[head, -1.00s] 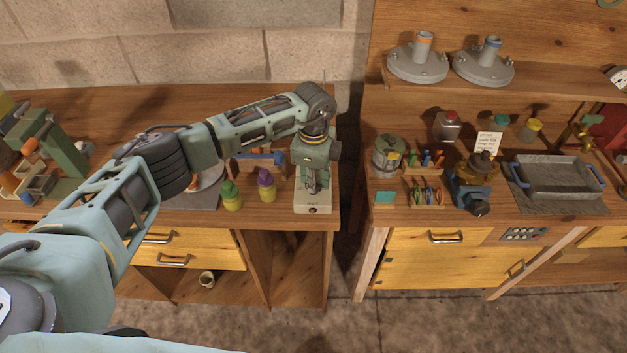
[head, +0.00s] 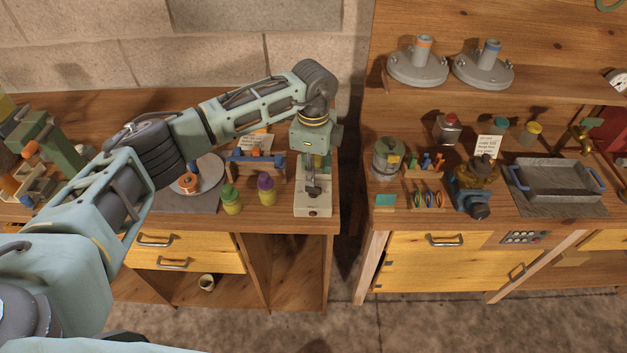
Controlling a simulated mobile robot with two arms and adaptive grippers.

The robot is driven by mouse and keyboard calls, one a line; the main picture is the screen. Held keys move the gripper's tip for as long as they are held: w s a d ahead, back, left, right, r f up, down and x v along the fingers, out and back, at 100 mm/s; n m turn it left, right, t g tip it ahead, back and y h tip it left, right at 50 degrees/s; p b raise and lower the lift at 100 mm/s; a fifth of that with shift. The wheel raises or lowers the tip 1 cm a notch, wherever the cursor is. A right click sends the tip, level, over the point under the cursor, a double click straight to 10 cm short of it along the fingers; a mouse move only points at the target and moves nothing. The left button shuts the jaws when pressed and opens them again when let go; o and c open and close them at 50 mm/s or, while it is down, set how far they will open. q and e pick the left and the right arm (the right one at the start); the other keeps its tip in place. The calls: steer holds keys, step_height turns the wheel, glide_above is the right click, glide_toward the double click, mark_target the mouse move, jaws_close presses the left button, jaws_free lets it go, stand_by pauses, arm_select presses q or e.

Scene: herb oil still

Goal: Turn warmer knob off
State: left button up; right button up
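A narrow cream-coloured unit (head: 314,205) stands at the right front of the left bench, with a small dark round spot on its front face. I cannot tell for certain whether this is the warmer, and no knob setting can be read. My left gripper (head: 313,190) points down over this unit, with its dark fingers in front of the unit's upper part. Whether the fingers touch it, and whether they are open or shut, is too small to tell. My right gripper is not in view.
A green bottle (head: 231,200) and a purple-capped bottle (head: 266,190) stand left of the unit. A blue-handled rack (head: 257,163) is behind them. A gap separates this bench from the right bench, which holds a metal tray (head: 560,178) and a blue clamp device (head: 472,192).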

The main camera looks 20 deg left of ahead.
arm_select(q)
step_height(320, 180, up, 7)
steer(key=shift+f, duration=0.2)
stand_by(0.4)
